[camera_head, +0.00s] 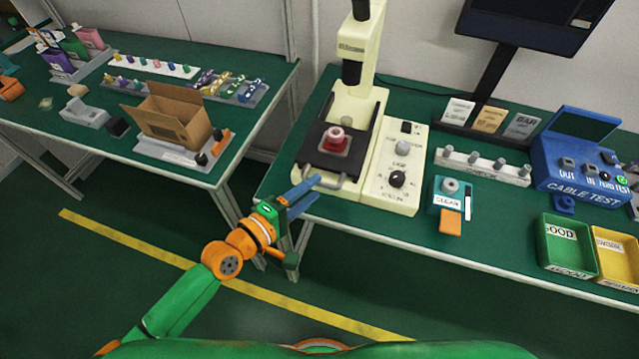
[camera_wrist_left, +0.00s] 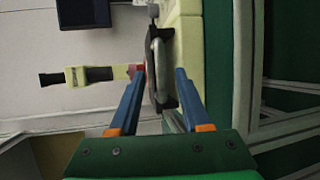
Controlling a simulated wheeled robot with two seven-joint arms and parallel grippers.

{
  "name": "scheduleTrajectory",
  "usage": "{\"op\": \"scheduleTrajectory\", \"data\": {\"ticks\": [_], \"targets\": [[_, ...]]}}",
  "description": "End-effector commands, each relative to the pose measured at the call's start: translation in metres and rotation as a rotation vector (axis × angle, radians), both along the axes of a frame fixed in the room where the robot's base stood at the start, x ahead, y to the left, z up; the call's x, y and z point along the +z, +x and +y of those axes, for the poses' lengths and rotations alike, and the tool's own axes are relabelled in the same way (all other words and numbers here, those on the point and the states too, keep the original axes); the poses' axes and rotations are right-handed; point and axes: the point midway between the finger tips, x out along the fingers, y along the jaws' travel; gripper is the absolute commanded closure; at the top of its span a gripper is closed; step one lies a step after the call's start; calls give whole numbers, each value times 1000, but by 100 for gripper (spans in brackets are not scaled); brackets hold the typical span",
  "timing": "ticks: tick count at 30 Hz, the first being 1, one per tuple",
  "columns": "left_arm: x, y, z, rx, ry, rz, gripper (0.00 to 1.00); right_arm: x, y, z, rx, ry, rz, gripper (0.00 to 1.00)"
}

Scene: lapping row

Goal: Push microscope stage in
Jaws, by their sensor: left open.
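The microscope (camera_head: 367,52) is cream with a black eyepiece and objective, standing at the front of the right bench. Its dark stage (camera_head: 350,165) lies under the objective and carries a red part (camera_head: 337,138) with a pale top. A grey bar handle (camera_head: 331,184) sits on the stage's front edge. My left gripper (camera_head: 316,189) has blue fingers, spread open, at the handle's left end. In the left wrist view the handle (camera_wrist_left: 158,70) appears between the open fingertips (camera_wrist_left: 159,78). I cannot tell whether they touch it. My right gripper is not in view.
The microscope's knob panel (camera_head: 397,180) stands right of the stage. Beyond it are a teal box (camera_head: 452,193), the blue cable tester (camera_head: 585,178) and a green bin (camera_head: 566,245). The left bench holds an open cardboard box (camera_head: 172,117). A floor gap separates the benches.

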Motion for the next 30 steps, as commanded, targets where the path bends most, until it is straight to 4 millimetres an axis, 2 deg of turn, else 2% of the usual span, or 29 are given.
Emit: {"op": "scheduleTrajectory", "data": {"ticks": [5,13,14,18,19,30], "targets": [[-6,21,-18,0,1,-1,53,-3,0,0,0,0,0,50],[-7,25,-22,-1,4,0,53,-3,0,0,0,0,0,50],[-7,25,-22,-1,4,0,55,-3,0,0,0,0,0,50],[-7,25,-21,-1,4,0,93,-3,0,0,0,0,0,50],[-7,24,-21,-1,4,0,100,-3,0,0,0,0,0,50],[-7,24,-21,0,5,0,100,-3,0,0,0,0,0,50]]}}
